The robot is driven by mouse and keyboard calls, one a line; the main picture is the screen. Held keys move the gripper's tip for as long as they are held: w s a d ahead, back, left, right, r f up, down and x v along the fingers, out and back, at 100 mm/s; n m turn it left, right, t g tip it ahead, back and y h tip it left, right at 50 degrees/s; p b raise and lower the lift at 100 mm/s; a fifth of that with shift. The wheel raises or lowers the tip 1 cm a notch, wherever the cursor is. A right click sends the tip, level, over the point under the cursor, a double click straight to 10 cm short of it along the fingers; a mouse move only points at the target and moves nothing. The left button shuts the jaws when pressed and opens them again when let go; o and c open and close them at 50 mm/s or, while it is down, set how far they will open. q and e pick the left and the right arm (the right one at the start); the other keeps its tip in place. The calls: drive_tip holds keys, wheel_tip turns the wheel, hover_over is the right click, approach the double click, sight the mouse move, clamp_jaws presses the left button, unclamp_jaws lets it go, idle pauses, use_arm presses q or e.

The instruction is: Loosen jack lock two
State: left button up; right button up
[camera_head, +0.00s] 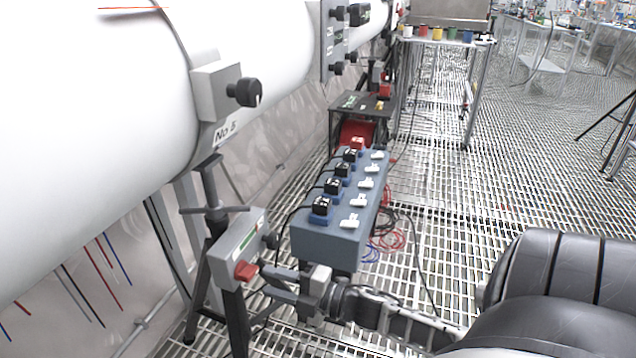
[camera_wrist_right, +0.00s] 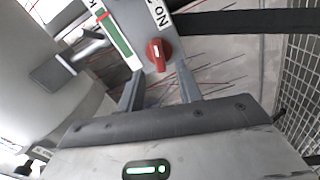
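A grey lock box (camera_head: 238,243) with a green-marked label stands on a black post at the lower left of the head view. Its red knob (camera_head: 246,271) is on the lower front, and the knob (camera_wrist_right: 158,52) also shows in the right wrist view, with a white pointer line. My right gripper (camera_head: 268,282) is just right of the knob. In the wrist view its fingers (camera_wrist_right: 158,82) are apart and empty, with the knob ahead between them; contact is not visible. The "No" label (camera_wrist_right: 158,12) is cut off, so its number cannot be read. My left gripper is out of view.
A jack stand (camera_head: 213,187) rises under the big white pipe (camera_head: 100,130), close behind the box. A blue-grey switch box (camera_head: 330,240) with several black and white switches stands to the right. Loose cables (camera_head: 390,235) lie on the grating. Open grating lies further right.

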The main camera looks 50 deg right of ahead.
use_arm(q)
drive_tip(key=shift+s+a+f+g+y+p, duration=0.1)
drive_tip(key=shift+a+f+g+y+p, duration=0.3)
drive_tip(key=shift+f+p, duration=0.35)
use_arm(e)
drive_tip(key=v, duration=1.1)
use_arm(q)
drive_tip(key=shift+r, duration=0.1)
